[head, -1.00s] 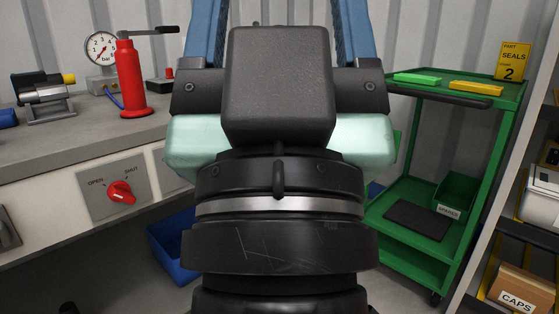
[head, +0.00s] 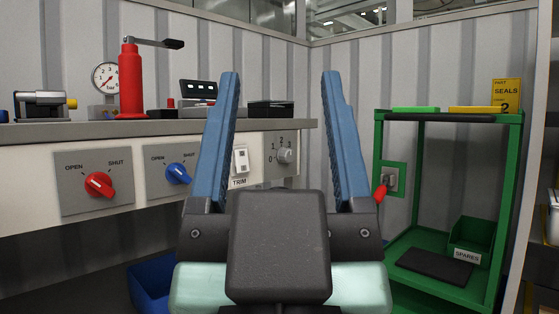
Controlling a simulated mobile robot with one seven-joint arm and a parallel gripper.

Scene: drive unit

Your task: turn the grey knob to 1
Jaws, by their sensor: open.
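The grey knob (head: 286,156) sits on a small grey panel on the bench front, just right of the TRIM switch. Its dial shows 0, 1, 2 and 3 around it. The knob is small in the picture and I cannot tell exactly which number it points at. My gripper (head: 282,80) is open and empty, its two blue fingers pointing up and away. In the picture the knob shows between the fingers, beyond them, and nothing touches it.
A red knob (head: 99,184) and a blue knob (head: 178,173), each marked OPEN and SHUT, are left of the white TRIM switch (head: 241,160). A green cart (head: 428,248) with a red-handled lever (head: 381,191) stands right. A blue bin (head: 153,285) is under the bench.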

